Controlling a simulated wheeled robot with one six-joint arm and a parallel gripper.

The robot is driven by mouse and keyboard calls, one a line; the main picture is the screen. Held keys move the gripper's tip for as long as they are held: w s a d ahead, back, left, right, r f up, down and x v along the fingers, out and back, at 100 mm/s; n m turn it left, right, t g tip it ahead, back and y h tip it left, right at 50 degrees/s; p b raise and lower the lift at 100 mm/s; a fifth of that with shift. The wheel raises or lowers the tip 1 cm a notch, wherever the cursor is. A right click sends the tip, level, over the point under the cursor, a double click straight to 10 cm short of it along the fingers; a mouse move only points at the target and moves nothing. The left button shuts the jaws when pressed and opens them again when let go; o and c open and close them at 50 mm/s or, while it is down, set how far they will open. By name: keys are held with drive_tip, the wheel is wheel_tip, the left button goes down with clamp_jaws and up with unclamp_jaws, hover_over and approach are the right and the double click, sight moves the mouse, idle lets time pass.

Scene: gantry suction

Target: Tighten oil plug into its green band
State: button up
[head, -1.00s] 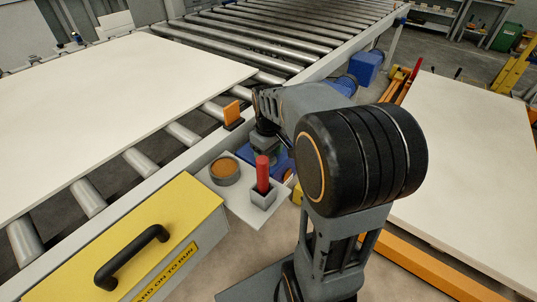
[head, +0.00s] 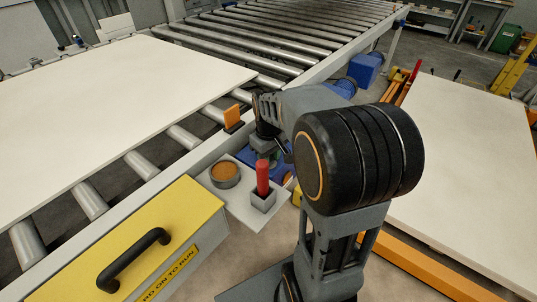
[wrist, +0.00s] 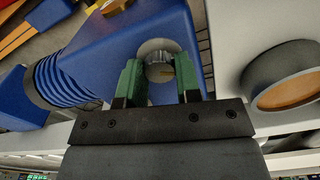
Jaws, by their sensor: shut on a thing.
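The oil plug (wrist: 159,68) is a small ribbed metal cap with a yellowish mark on its face. It sits at a pale round seat (wrist: 148,47) on a blue housing (wrist: 104,48) in the wrist view. My gripper (wrist: 158,78) has its two green fingers on either side of the plug and is shut on it. In the head view my gripper (head: 265,143) points down over the blue housing (head: 272,165), and the plug is hidden there. I cannot make out a green band around the plug.
A grey cup with brown contents (head: 225,173) and a red-handled item in a square holder (head: 263,180) stand on a pale shelf close by. An orange block (head: 233,117) stands on the conveyor rail. A yellow box with a black handle (head: 135,258) is at the lower left.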

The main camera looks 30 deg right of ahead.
drive_tip(key=shift+r+m+p, duration=0.2)
drive_tip(key=shift+m+p, duration=0.4)
drive_tip(key=shift+m, duration=0.6)
drive_tip(key=shift+f+m, duration=0.2)
drive_tip(key=shift+m, duration=0.5)
drive_tip(key=o, duration=0.9)
wheel_tip(320, 180, up, 14)
drive_tip(key=p, duration=0.3)
drive_tip(key=shift+f+p, duration=0.1)
drive_tip(key=shift+p, duration=0.3)
